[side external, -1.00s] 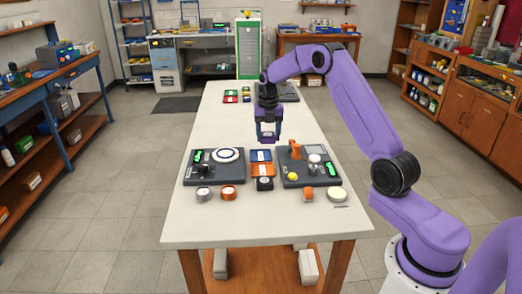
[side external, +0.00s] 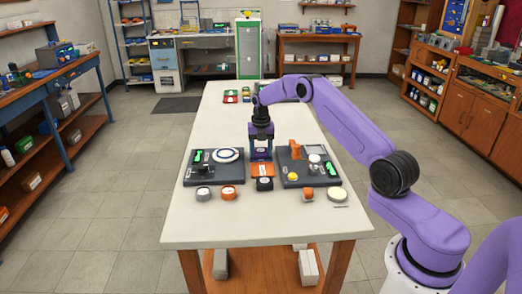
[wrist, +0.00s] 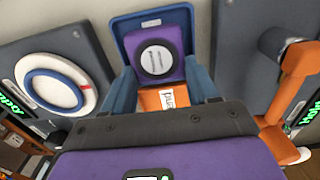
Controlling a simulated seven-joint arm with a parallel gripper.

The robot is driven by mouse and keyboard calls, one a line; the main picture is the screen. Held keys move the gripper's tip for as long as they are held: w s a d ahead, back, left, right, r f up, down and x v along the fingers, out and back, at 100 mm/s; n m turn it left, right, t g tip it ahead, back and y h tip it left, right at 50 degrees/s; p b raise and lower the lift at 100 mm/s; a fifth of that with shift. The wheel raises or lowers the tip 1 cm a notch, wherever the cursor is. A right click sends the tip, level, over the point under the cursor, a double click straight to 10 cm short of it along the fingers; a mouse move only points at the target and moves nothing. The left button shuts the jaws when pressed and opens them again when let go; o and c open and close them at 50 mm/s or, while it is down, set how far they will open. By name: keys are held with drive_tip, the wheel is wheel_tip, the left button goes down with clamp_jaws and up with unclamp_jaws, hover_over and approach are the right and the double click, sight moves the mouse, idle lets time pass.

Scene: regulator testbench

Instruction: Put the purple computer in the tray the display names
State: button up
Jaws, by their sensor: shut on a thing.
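The purple computer (wrist: 176,37), a rounded square with a black-rimmed round face, is between my gripper's (wrist: 163,75) blue fingers in the wrist view. My gripper is shut on it. Behind it is the blue tray (wrist: 126,24), its far rim and label visible; I cannot tell whether the computer touches the tray floor. In the side view my gripper (side external: 261,150) is low over the blue tray, mostly hiding it and the computer. Green display text (wrist: 12,104) shows at the left edge of the wrist view, too cut off and tilted to read.
An orange tray (side external: 263,170) is just in front, with a dark item (side external: 265,184) nearer. A dark unit with a white ring (side external: 226,155) stands left; another with an orange lever (side external: 296,149) stands close right. Small round parts lie along the front.

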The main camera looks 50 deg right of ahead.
drive_tip(key=o, duration=1.2)
drive_tip(key=shift+f, duration=0.15)
